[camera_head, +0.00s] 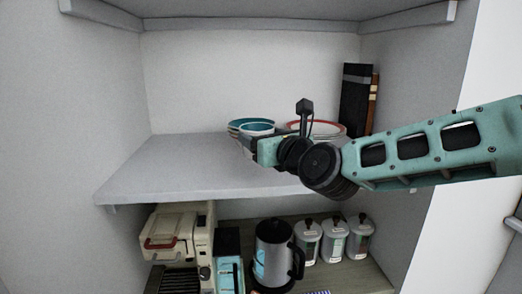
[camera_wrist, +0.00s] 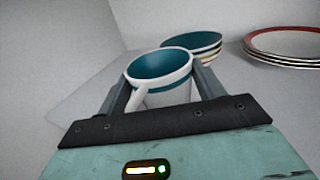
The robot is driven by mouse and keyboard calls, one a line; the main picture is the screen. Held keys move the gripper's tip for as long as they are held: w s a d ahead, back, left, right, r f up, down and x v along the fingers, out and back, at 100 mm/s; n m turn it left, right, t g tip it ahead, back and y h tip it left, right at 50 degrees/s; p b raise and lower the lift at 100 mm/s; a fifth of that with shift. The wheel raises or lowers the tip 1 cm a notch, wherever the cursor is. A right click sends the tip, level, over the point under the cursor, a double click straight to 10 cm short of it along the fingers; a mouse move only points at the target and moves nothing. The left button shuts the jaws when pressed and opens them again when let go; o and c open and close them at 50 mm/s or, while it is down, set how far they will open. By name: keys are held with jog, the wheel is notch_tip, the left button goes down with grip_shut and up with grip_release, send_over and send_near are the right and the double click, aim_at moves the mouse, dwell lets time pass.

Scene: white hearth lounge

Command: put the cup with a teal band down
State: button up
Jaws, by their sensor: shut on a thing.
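The cup (camera_wrist: 165,92) is white with a teal inside, and its handle points toward my wrist in the wrist view. My gripper (camera_wrist: 160,95) is shut on it, one finger on each side. The cup stands upright, close above or on the grey upper shelf (camera_head: 160,170); I cannot tell whether it touches. In the head view the cup (camera_head: 256,128) shows only partly, with its teal inside visible beyond my gripper (camera_head: 255,146).
Stacked bowls (camera_wrist: 192,44) stand just behind the cup. A stack of red-rimmed plates (camera_wrist: 285,45) is to the right. Dark books (camera_head: 355,98) stand at the shelf's right. The shelf's left part is clear. A kettle (camera_head: 273,252) and canisters (camera_head: 333,240) sit below.

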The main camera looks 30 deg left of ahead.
jog(key=shift+f+p, duration=0.7)
jog(key=shift+f, duration=1.35)
jog(key=o, duration=1.1)
jog(key=shift+d, duration=0.1)
jog(key=b+v, duration=0.4)
jog(key=v, duration=0.8)
jog(key=shift+b, duration=0.35)
jog(key=shift+s, duration=0.1)
